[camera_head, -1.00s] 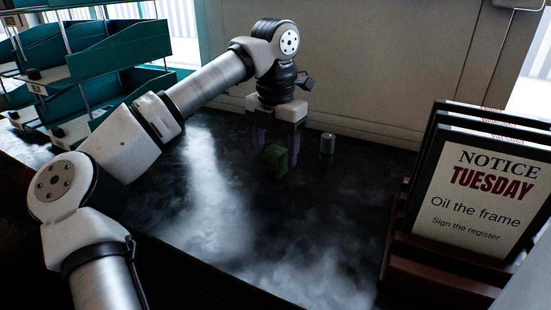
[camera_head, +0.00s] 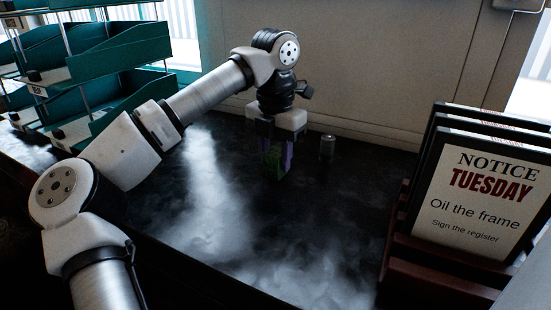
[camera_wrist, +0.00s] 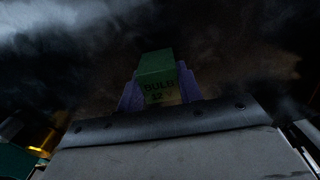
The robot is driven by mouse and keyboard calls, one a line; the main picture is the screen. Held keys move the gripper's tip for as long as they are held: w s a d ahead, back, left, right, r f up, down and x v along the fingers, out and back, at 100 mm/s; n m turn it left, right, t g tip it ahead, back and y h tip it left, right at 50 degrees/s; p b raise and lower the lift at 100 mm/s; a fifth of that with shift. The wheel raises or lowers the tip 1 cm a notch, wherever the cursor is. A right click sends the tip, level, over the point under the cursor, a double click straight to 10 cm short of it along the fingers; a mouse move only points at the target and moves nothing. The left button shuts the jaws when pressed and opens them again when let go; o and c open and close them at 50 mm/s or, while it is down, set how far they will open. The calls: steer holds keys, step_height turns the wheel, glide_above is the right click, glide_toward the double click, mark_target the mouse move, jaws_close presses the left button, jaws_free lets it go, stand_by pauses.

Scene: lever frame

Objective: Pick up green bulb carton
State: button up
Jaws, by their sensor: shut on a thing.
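The green bulb carton (camera_head: 272,158) is between the fingers of my gripper (camera_head: 277,160), low over the dark worktop in the head view. In the wrist view the carton (camera_wrist: 158,72) shows its green top and a side lettered "BULB" and "12". The purple fingers (camera_wrist: 160,92) of my gripper press on it from left and right. The gripper is shut on the carton. I cannot tell whether the carton's bottom touches the worktop. Part of the carton is hidden by the fingers.
A small grey cylinder (camera_head: 327,146) stands just right of my gripper. A dark red rack with notice boards (camera_head: 470,198) is at the right. Teal trays (camera_head: 105,75) stand at the back left. A pale wall (camera_head: 370,70) closes the back. The worktop's front middle (camera_head: 260,230) is clear.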

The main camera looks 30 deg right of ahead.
mark_target(276, 152)
step_height(276, 152, up, 20)
steer(key=p, duration=0.7)
